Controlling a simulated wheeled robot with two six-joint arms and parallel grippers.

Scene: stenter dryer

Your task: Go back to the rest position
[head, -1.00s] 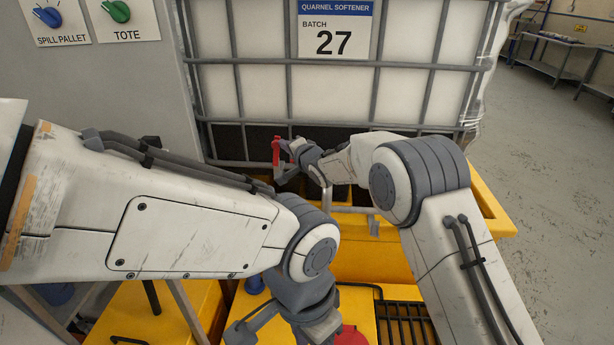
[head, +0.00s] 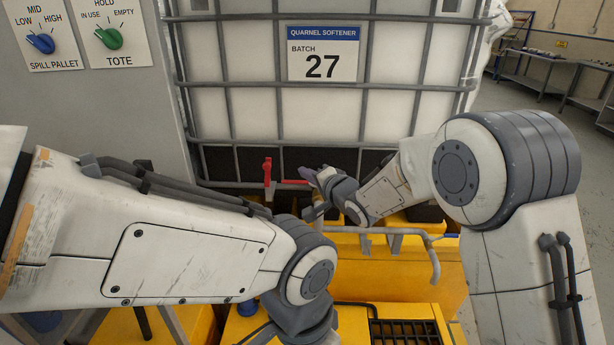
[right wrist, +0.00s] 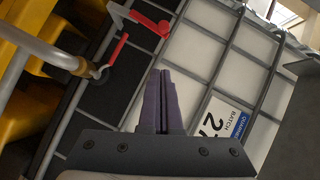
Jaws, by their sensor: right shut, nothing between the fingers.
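My right gripper (head: 308,174) is at the centre of the head view, in front of the lower part of the white caged tote (head: 245,110). In the right wrist view its two dark fingers (right wrist: 160,78) are pressed together with nothing between them. Red handles (head: 267,170) stand just left of its fingertips in the head view; they also show in the right wrist view (right wrist: 150,24), apart from the fingers. My left arm (head: 190,250) reaches in from the left and its wrist leaves the bottom edge, so its fingers are hidden.
A yellow pallet (head: 390,270) with a dark grate (head: 405,332) lies below the arms. A grey pipe (head: 434,262) curves beside my right forearm. A grey panel with blue (head: 40,42) and green (head: 108,38) knobs stands at left. Floor at right is open.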

